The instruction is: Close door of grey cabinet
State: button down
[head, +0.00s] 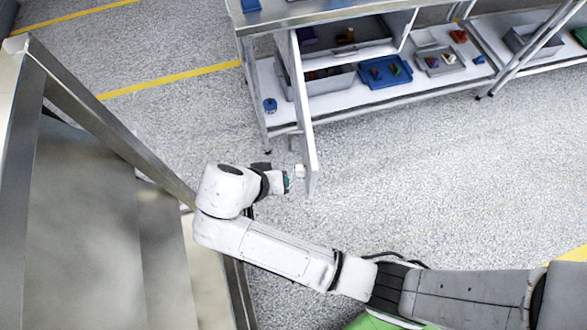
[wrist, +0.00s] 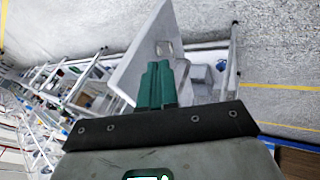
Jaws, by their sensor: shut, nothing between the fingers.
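The grey cabinet (head: 408,30) hangs under the workbench in the head view. Its door (head: 304,115) stands wide open, swung out toward me and seen nearly edge-on. A small pale handle (head: 299,171) sits near the door's free end. My gripper (head: 288,184) is beside that end, on the handle side. I cannot tell whether the fingers touch the door.
The workbench (head: 330,12) has a lower shelf with a blue tray (head: 385,71) and grey bins holding small parts. A metal-framed table (head: 80,200) stands close on the left, beside my arm. The speckled floor (head: 430,170) right of the door is clear.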

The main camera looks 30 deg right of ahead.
jog(key=w+a+r, duration=0.1)
jog(key=w+a, duration=0.1)
jog(key=a, duration=0.1)
jog(key=p, duration=0.2)
send_over(300, 175)
jog(key=s+a, duration=0.1)
jog(key=a, duration=0.1)
notch_tip(300, 175, down, 7)
jog(key=shift+s+d+f+t+h, duration=0.2)
jog(key=shift+d+f+t+h, duration=0.1)
jog(key=shift+d+t, duration=0.1)
